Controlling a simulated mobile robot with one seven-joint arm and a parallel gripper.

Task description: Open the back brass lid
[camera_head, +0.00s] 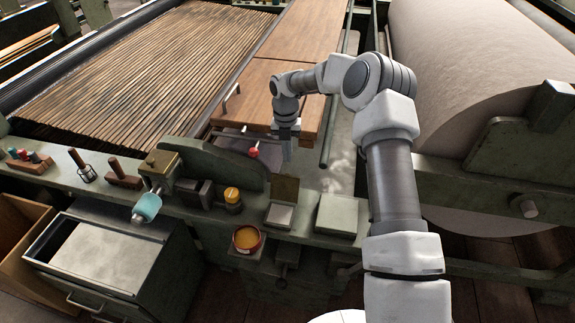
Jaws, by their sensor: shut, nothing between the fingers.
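A small brass box with a brass lid (159,160) stands on the green ledge at the left, and its lid looks closed. A dull brass-brown plate (285,188) stands upright behind a small pale-topped box (280,214), like a raised hinged lid. I cannot tell which of these is the back brass lid. My gripper (289,153) points down, shut and empty, behind the upright plate and apart from it in the picture. Its fingertips are small and their height above the ledge is unclear.
A red-knobbed lever (253,153) is just left of my gripper. A yellow-capped jar (232,197), an orange-filled pot (247,238) and a pale green box (338,214) crowd the front. A large pale roll (480,80) fills the right.

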